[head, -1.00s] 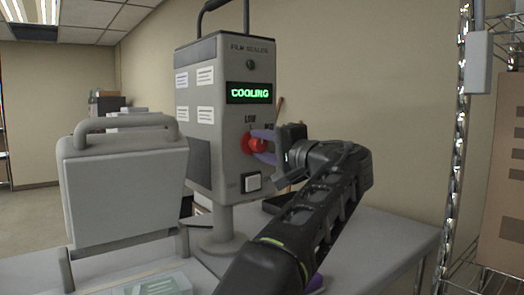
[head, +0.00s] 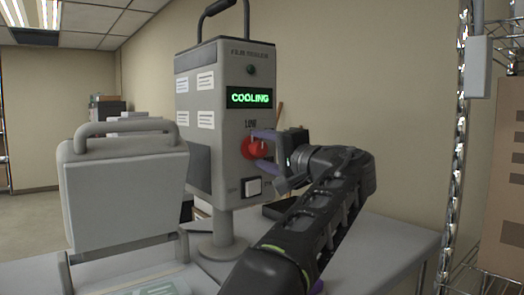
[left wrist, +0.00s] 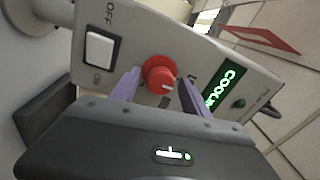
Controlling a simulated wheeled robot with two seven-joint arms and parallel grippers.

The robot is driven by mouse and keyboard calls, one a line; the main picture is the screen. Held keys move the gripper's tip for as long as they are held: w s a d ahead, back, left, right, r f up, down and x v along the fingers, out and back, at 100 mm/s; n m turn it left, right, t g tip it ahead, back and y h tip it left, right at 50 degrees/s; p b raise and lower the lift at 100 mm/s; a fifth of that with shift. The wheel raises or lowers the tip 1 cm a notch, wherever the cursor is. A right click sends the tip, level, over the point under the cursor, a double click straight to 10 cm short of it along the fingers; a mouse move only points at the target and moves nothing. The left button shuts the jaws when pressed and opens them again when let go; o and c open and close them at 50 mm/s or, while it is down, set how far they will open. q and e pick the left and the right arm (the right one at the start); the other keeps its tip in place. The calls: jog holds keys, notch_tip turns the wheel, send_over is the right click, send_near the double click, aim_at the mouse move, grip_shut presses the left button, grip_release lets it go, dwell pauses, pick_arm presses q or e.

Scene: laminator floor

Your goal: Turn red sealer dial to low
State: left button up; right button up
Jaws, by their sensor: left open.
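The film sealer (head: 222,120) stands on a post on the table, its display reading COOLING. Its round red dial (head: 254,148) is on the front panel, below the word LOW. My left gripper (head: 273,153) comes from the right, open, with purple fingers close to the dial. In the left wrist view the red dial (left wrist: 159,73) shows between the spread fingertips of the left gripper (left wrist: 160,86), with a white mark toward the lower right. I cannot tell whether a finger touches it. The label right of LOW is hidden behind the gripper. My right gripper is not in view.
A white rocker switch (head: 253,187) sits below the dial; the left wrist view shows its OFF and ON labels. A grey machine with a handle (head: 125,185) stands left on the table (head: 375,250). A wire rack (head: 455,170) stands at the right.

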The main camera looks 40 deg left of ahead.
pick_arm(q)
jog(key=b+v, duration=0.2)
jog(key=v, duration=0.5)
jog(key=shift+d, duration=0.15)
dwell(0.3)
